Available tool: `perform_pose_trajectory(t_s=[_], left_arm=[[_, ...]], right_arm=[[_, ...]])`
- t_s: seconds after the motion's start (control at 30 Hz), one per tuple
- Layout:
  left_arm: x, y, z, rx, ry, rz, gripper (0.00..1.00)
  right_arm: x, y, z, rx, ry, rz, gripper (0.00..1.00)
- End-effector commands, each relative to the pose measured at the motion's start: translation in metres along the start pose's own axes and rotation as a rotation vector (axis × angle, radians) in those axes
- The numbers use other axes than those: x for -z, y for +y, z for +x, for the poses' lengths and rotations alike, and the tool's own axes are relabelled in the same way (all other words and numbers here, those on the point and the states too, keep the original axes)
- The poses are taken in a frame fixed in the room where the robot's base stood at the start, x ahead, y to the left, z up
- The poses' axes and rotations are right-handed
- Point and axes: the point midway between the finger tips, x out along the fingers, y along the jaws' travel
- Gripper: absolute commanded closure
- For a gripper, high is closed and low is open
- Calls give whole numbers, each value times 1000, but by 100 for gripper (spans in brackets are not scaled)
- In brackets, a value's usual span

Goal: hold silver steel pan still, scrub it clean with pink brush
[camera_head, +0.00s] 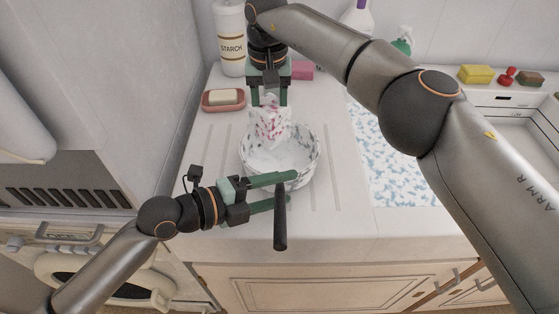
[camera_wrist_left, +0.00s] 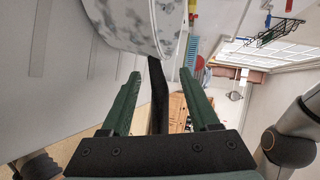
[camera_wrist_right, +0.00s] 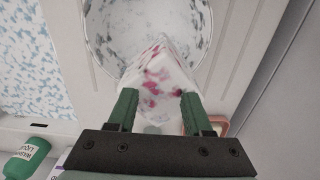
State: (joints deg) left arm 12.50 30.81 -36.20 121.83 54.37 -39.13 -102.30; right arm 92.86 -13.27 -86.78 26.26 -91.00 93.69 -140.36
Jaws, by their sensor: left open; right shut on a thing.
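The pan (camera_head: 292,160) stands on the counter, its bowl mottled with white and grey patches. Its black handle (camera_head: 280,228) points to the front; it also shows in the left wrist view (camera_wrist_left: 157,92). My left gripper (camera_head: 290,188) is open, with its fingers on either side of the handle close to the bowl.
A soap dish (camera_head: 224,105), a starch bottle (camera_head: 230,45) and a pink block (camera_head: 302,70) stand behind the pan. A sink with blue-white speckled contents (camera_head: 390,165) lies right. A yellow sponge (camera_head: 475,74) is at the far right.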

Motion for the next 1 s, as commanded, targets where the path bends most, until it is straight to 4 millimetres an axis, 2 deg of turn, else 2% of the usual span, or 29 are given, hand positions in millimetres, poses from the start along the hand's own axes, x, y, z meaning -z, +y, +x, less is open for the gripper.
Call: perform_pose_trajectory(t_s=[0.27, 0.7, 1.0], left_arm=[[-1, 1, -10, -3, -2, 0, 38], [-1, 2, -73, -5, -3, 2, 38], [-1, 2, -107, -5, -1, 1, 38]], right_arm=[[0, 0, 0, 0, 0, 0, 94], [0, 0, 0, 0, 0, 0, 94], [0, 0, 0, 0, 0, 0, 94]])
